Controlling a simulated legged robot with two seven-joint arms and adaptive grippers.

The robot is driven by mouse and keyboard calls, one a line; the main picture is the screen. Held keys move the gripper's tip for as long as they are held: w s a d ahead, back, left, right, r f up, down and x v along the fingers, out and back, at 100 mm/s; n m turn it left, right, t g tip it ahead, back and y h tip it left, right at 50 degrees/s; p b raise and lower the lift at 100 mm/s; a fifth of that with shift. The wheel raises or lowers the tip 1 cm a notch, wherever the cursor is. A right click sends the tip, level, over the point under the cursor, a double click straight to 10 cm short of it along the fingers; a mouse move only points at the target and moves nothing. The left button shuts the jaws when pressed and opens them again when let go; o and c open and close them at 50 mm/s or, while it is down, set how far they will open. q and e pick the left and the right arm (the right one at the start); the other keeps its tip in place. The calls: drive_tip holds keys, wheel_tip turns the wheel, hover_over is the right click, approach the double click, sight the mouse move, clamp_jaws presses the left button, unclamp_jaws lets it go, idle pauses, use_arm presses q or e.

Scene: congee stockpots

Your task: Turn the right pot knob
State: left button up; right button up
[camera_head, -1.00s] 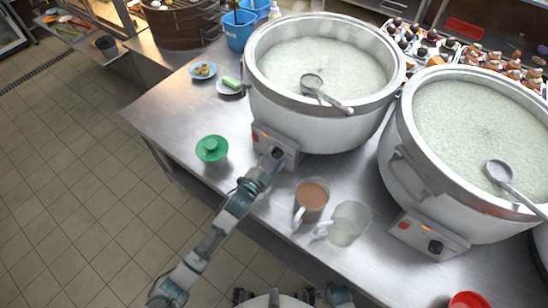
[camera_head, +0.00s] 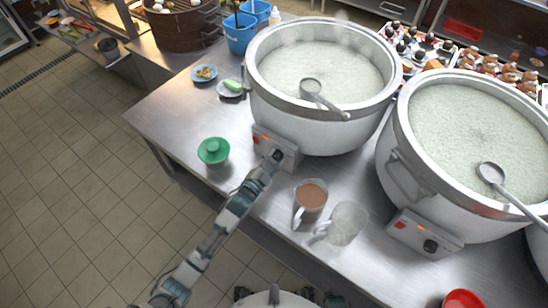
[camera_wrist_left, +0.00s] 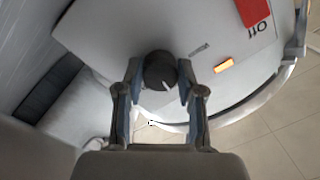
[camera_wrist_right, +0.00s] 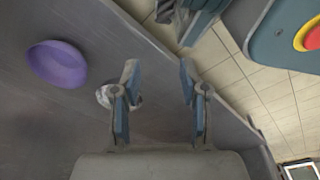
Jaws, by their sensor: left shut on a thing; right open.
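The left pot (camera_head: 318,118) has a control box (camera_head: 268,143) with a dark knob. My left gripper (camera_head: 274,158) is at this knob. In the left wrist view, the round black knob (camera_wrist_left: 160,72) with a white pointer mark sits between the fingertips of my left gripper (camera_wrist_left: 160,78), which is shut on it. The right pot (camera_head: 420,190) has its own control box with a black knob (camera_head: 430,246); no gripper is near it. My right gripper (camera_wrist_right: 158,75) is open and empty in the right wrist view.
A brown-filled cup (camera_head: 310,197) and a clear pitcher (camera_head: 345,223) stand close to the right of my left gripper. A green lidded jar (camera_head: 213,151) stands to its left. Ladles (camera_head: 315,90) rest in both pots. A purple bowl (camera_wrist_right: 57,64) shows in the right wrist view.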

use_arm(q)
drive_tip(key=shift+f+n+p, duration=0.1)
drive_tip(key=shift+n+p, duration=0.3)
drive_tip(key=shift+n, duration=0.2)
use_arm(e)
drive_tip(key=shift+s+d+f, duration=0.2)
drive_tip(key=shift+s+f, duration=0.95)
drive_tip(key=shift+s, duration=0.25)
use_arm(q)
drive_tip(key=o, duration=1.1)
drive_tip(key=shift+o, duration=0.2)
drive_tip(key=v, duration=1.2)
drive_tip(key=shift+f, duration=0.1)
